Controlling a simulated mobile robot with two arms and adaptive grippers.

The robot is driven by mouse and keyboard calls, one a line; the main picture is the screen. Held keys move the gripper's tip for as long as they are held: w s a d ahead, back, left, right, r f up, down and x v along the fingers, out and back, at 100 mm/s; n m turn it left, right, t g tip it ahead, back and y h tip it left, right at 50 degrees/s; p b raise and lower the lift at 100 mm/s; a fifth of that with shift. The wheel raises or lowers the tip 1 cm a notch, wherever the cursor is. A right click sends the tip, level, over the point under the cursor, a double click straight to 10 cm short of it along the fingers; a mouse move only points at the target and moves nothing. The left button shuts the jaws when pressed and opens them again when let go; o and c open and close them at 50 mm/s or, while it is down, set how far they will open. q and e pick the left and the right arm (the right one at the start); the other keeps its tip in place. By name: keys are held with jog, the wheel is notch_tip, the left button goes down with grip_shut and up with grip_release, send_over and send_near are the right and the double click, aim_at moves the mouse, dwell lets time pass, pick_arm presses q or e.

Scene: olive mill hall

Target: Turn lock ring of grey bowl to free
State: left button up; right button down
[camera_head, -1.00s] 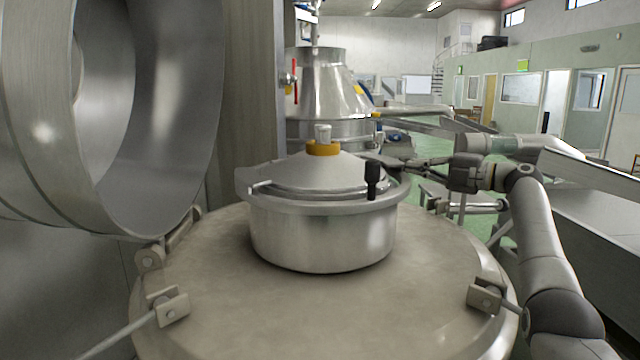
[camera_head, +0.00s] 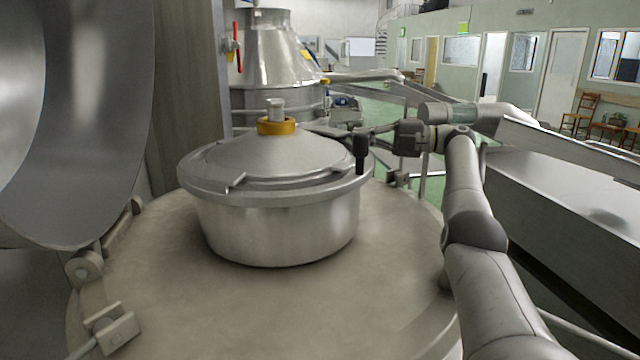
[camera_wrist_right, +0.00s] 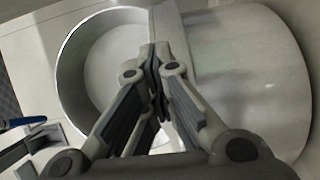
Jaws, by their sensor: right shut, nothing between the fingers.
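The grey bowl (camera_head: 282,230) is a round steel pot on a wide round steel top, left of centre in the head view. Its lock ring (camera_head: 200,184) runs around the rim, with a small lug at the front and a black upright handle (camera_head: 360,155) at the right. A conical lid with a yellow collar (camera_head: 276,126) sits inside the ring. My right gripper (camera_head: 338,131) reaches in from the right, its fingers shut and empty, close behind the handle; I cannot tell if they touch it. The shut fingers also show in the wrist view (camera_wrist_right: 157,65). My left gripper is out of view.
A large curved steel shell (camera_head: 85,120) fills the left side. A steel cone machine (camera_head: 275,55) with a red lever stands behind the bowl. A long steel trough (camera_head: 570,205) runs along the right. The round top (camera_head: 270,310) in front of the bowl is clear.

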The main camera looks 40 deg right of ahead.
jog(key=v, duration=0.7)
jog(key=shift+s, duration=0.2)
jog(key=shift+s+d, duration=0.1)
jog(key=shift+d, duration=0.05)
dwell(0.8)
